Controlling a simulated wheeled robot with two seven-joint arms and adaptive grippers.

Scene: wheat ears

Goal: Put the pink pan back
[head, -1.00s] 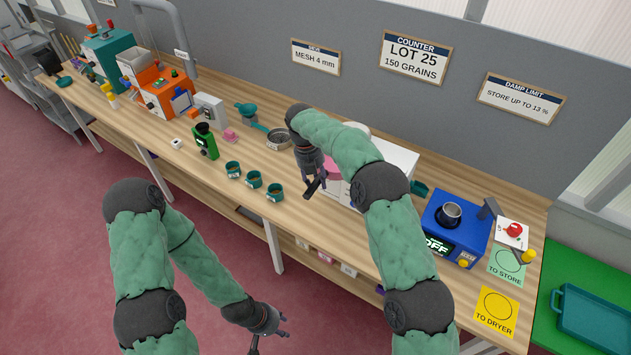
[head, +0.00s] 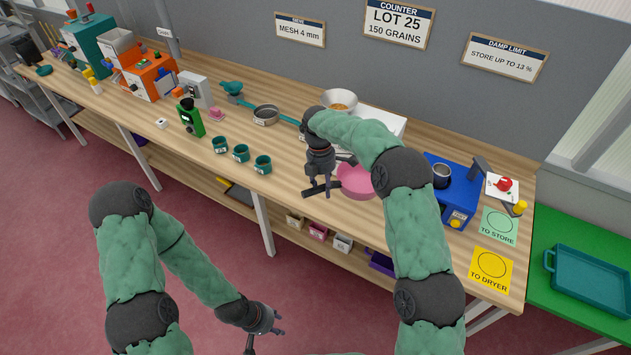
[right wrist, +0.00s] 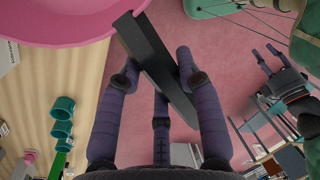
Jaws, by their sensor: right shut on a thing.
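The pink pan (head: 357,183) is in the head view, over the front part of the bench and partly hidden by my right arm. Its height above the bench is hard to tell. My right gripper (head: 324,184) is shut on the pan's black handle. In the right wrist view my fingers (right wrist: 158,78) clasp the dark handle (right wrist: 150,52), and the pink pan rim (right wrist: 75,40) shows at the top left. My left gripper (head: 263,338) hangs low in front of the bench, away from the pan; its fingers are small and partly cut off.
Green cups (head: 241,153) stand near the bench's front edge. Behind are a sieve (head: 265,115), a bowl with grain (head: 340,101) and a white box (head: 382,120). A blue device (head: 458,185) and green and yellow mats (head: 492,268) are to the right. Bins sit on the shelf below.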

